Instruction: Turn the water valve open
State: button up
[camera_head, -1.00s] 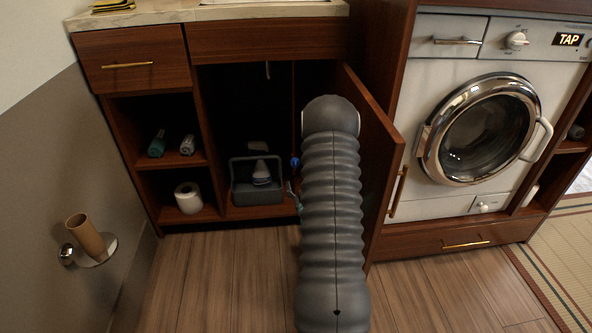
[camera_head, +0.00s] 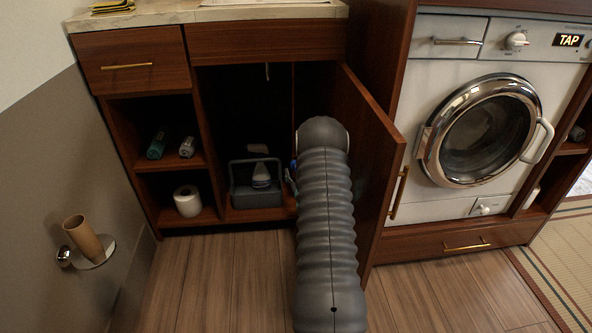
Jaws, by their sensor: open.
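A small blue part (camera_head: 293,165), which looks like the water valve's handle, shows as a sliver inside the open under-counter cabinet (camera_head: 228,105), at the left edge of my arm. Most of it is hidden behind my arm, and I cannot tell how far it is turned. My grey ribbed arm reaches from the bottom of the view into the right part of the cabinet. My gripper is hidden behind the arm, so its contact with the valve cannot be seen. A small teal piece (camera_head: 291,181) shows just below the blue part; what it is is unclear.
The cabinet door (camera_head: 368,150) stands open close to the right of my arm. A grey caddy (camera_head: 257,199) with a bottle stands inside to the left. A washing machine (camera_head: 480,130) is at the right. A toilet roll (camera_head: 187,200) sits on a lower shelf.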

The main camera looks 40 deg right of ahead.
jog(key=shift+x, duration=1)
jog(key=c, duration=1.1)
jog(key=shift+c, duration=0.2)
jog(key=shift+m, duration=0.4)
jog(key=m+h, duration=0.1)
jog(key=m, duration=0.8)
jog(key=m+h, duration=0.1)
jog(key=m, duration=0.8)
jog(key=shift+s+f, duration=0.1)
jog(key=shift+f, duration=0.1)
jog(key=shift+d+m, duration=0.1)
jog(key=shift+m, duration=0.2)
